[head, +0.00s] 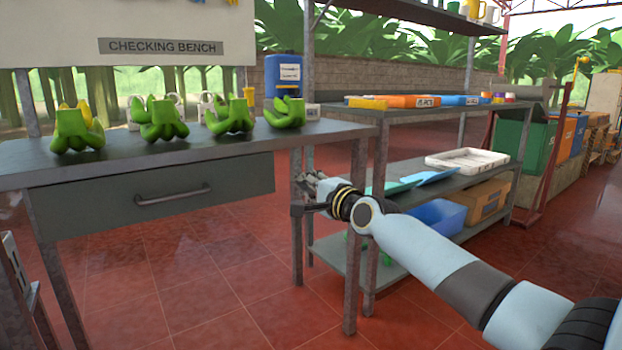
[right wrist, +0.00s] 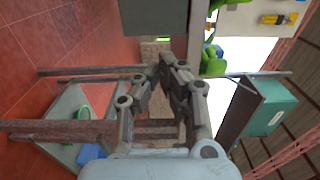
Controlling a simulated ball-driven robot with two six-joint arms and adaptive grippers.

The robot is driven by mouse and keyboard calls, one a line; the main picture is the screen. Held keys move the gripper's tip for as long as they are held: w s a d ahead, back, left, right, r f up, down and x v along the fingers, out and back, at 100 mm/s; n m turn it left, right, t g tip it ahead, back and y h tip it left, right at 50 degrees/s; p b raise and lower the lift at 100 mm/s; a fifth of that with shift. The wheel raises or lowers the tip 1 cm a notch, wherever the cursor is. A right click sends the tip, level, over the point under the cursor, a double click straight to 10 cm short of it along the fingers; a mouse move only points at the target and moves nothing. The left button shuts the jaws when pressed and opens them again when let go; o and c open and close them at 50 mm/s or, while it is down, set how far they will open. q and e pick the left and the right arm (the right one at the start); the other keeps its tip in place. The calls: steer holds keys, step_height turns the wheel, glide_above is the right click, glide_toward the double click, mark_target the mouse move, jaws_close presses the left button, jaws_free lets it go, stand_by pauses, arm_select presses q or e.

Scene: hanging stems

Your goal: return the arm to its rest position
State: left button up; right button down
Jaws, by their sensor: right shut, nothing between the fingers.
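My right arm (head: 430,255) reaches in from the lower right of the head view. My right gripper (head: 305,190) is at its end, in front of the bench's right end, below the level of the bench top. In the right wrist view the fingers of the gripper (right wrist: 165,72) come together at the tips and are shut with nothing between them. The fingertips look apart from the bench and shelf, though the exact gap is hard to tell. My left gripper is not in either view.
The checking bench (head: 215,150) carries several green banana clusters (head: 165,120) and has a drawer (head: 160,197). A shelf rack (head: 400,115) with trays, a blue bin (head: 437,217) and a cardboard box (head: 485,200) stands right of it. Red floor (head: 215,305) in front is clear.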

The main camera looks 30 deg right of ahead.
steer(key=s+a+f+n+g+p, duration=0.1)
steer(key=s+f+g+p, duration=0.2)
steer(key=s+f, duration=0.8)
steer(key=s+a+f+n+g+h+p, duration=0.1)
steer(key=s+f+n+g+p, duration=0.15)
steer(key=s+f, duration=0.85)
steer(key=s+a+f+n+g+p, duration=0.1)
steer(key=s+f+g+p, duration=0.25)
steer(key=s+f, duration=0.75)
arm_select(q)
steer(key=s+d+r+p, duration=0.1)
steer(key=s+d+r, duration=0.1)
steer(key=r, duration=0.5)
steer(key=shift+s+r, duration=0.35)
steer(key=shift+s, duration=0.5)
arm_select(e)
steer(key=s+a+f+n+g, duration=0.1)
steer(key=s+f+n+g, duration=0.2)
steer(key=s, duration=0.8)
steer(key=s+a+f+n+g, duration=0.1)
steer(key=s+f+n, duration=0.4)
steer(key=s, duration=0.7)
steer(key=s+a+f+n+g, duration=0.1)
steer(key=s+f+n+g, duration=0.3)
steer(key=s, duration=0.8)
steer(key=shift+s+a+n+g+h, duration=0.15)
steer(key=shift+n+g+h, duration=0.15)
steer(key=shift+n, duration=0.35)
